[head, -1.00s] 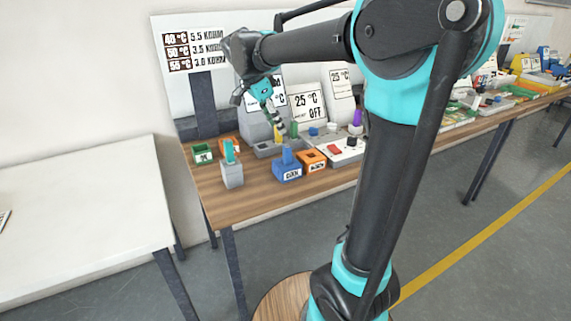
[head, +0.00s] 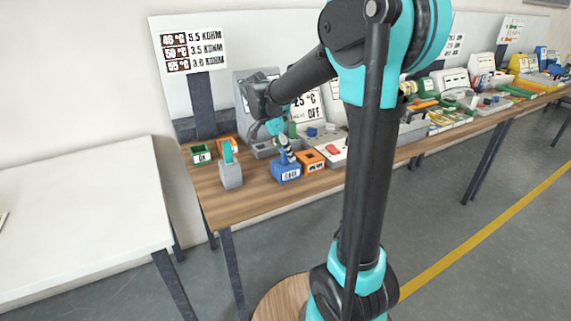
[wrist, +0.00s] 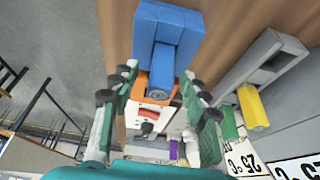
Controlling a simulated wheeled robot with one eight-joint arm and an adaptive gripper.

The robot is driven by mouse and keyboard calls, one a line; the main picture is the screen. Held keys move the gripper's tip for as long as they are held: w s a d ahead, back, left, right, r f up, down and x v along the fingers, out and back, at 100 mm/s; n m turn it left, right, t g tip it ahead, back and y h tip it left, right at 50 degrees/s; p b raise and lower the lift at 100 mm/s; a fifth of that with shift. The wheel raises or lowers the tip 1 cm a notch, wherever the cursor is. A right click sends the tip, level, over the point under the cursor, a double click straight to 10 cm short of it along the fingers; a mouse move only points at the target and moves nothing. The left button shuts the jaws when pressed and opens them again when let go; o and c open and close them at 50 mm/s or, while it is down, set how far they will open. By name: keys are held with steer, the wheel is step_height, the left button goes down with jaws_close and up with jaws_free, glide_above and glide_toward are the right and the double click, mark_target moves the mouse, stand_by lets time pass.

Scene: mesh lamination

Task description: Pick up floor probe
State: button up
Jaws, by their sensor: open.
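A blue probe stands upright in a blue holder (head: 287,176) near the front of the wooden table; the holder's label is too small to read for sure. In the wrist view the blue holder (wrist: 172,30) is at the top and the round blue probe (wrist: 162,72) points towards the camera. My gripper (head: 286,153) is right at the probe in the head view and hides part of it. In the wrist view my gripper (wrist: 161,92) is open, with one finger on each side of the probe's end. I cannot tell whether a finger touches it.
An orange holder (head: 313,161) stands close to the right of the blue one. A grey holder with a teal piece (head: 230,174) stands to the left. A grey block (wrist: 262,65) with a yellow piece (wrist: 253,106) lies behind. The front table strip is clear.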

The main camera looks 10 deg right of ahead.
steer(key=shift+c, duration=0.5)
jaws_close()
